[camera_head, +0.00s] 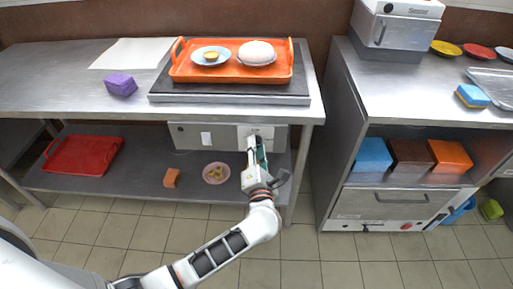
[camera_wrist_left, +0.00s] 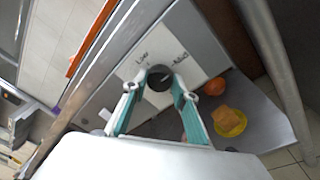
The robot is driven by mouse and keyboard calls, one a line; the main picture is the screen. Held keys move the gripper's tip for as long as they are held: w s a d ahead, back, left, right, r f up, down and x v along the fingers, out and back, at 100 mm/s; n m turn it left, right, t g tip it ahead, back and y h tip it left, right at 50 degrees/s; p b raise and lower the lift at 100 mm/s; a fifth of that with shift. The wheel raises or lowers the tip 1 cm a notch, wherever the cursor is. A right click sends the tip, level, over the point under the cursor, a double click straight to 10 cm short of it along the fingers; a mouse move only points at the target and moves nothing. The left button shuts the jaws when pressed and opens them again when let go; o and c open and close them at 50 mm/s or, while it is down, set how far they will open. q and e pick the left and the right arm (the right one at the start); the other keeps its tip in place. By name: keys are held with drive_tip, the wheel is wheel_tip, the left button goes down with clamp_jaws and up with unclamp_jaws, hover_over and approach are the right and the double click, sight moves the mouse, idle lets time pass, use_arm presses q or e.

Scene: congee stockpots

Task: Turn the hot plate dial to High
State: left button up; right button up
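The hot plate (camera_head: 165,98) is a dark slab on the steel counter, and its pale control panel (camera_head: 190,137) is below the counter edge. In the left wrist view the round black dial (camera_wrist_left: 158,70) sits on a white label, with "Low" printed to one side and what looks like "High" to the other. A pale pointer mark shows on the dial, but its exact setting is hard to tell. My left gripper (camera_head: 254,148) is at the panel and hides the dial in the head view. Its teal fingers (camera_wrist_left: 159,90) are open, one on each side of the dial; contact is unclear.
An orange tray (camera_head: 180,73) with a plate and a bowl-shaped white item stands on the hot plate. A purple sponge (camera_head: 121,85) lies left of it. A steel cabinet (camera_head: 335,130) stands right.

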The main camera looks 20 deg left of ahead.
use_arm(q)
drive_tip(key=shift+m, duration=0.4)
use_arm(e)
drive_tip(key=shift+w+r, duration=0.15)
drive_tip(key=shift+r, duration=0.1)
use_arm(q)
drive_tip(key=m+p, duration=0.2)
drive_tip(key=m, duration=0.4)
drive_tip(key=m+t+h+p, duration=0.1)
drive_tip(key=m+p, duration=0.2)
drive_tip(key=m, duration=0.3)
drive_tip(key=m+p, duration=0.2)
drive_tip(key=m, duration=0.4)
drive_tip(key=shift+a+f+t+h, duration=0.15)
drive_tip(key=shift+f+t+h, duration=0.15)
drive_tip(key=shift+t+h, duration=0.1)
use_arm(e)
drive_tip(key=r, duration=0.1)
drive_tip(key=s+r, duration=0.1)
drive_tip(key=r, duration=0.1)
drive_tip(key=shift+s, duration=0.2)
use_arm(q)
drive_tip(key=shift+m+p, duration=0.3)
use_arm(e)
drive_tip(key=shift+w, duration=0.35)
use_arm(q)
drive_tip(key=o, duration=1.1)
use_arm(e)
drive_tip(key=shift+r, duration=0.1)
